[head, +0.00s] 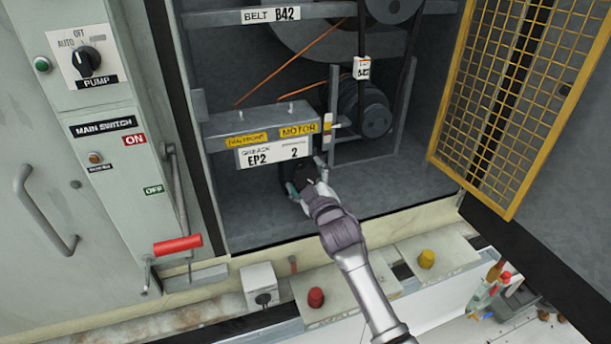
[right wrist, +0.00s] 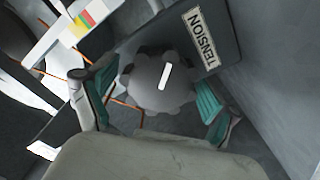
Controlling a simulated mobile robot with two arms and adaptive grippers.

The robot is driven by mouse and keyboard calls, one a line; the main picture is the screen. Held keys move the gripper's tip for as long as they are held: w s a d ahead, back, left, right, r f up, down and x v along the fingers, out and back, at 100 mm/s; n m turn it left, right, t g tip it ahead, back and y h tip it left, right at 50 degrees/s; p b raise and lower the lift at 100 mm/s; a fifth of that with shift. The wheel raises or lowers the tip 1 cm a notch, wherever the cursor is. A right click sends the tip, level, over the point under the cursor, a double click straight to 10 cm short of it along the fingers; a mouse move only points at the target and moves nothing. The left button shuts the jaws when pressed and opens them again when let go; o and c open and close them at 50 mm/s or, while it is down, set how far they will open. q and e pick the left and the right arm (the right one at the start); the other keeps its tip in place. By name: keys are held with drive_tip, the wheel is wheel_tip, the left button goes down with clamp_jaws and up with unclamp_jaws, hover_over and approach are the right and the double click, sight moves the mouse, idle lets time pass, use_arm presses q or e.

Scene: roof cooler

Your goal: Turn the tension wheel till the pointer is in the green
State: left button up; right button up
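The tension wheel (right wrist: 160,82) is a grey lobed knob with a white mark, beside a dark plate lettered TENSION (right wrist: 203,40) in the right wrist view. My right gripper (right wrist: 160,88) has its two teal-padded fingers on either side of the wheel, spread apart. A narrow gap seems to show at the left finger; contact at the right is unclear. In the head view my right gripper (head: 305,186) is under the motor box and hides most of the wheel. A white gauge with red, yellow and green bands (right wrist: 86,20) shows at upper left; its pointer is not readable. My left gripper is out of view.
The motor box (head: 262,128) overhangs the wheel. Belt pulleys (head: 372,112) and orange cords are behind it. An open yellow mesh guard (head: 512,85) stands at right. The main switch panel (head: 110,160) with a red-handled lever (head: 178,245) is at left.

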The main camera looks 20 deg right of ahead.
drive_tip(key=c, duration=1)
drive_tip(key=shift+m, duration=0.3)
drive_tip(key=m+p, duration=0.1)
drive_tip(key=m, duration=0.3)
drive_tip(key=shift+p, duration=0.3)
drive_tip(key=m+p, duration=0.1)
drive_tip(key=m, duration=0.5)
drive_tip(key=m+p, duration=0.1)
drive_tip(key=m, duration=0.4)
drive_tip(key=shift+m+p, duration=0.4)
drive_tip(key=shift+m, duration=2)
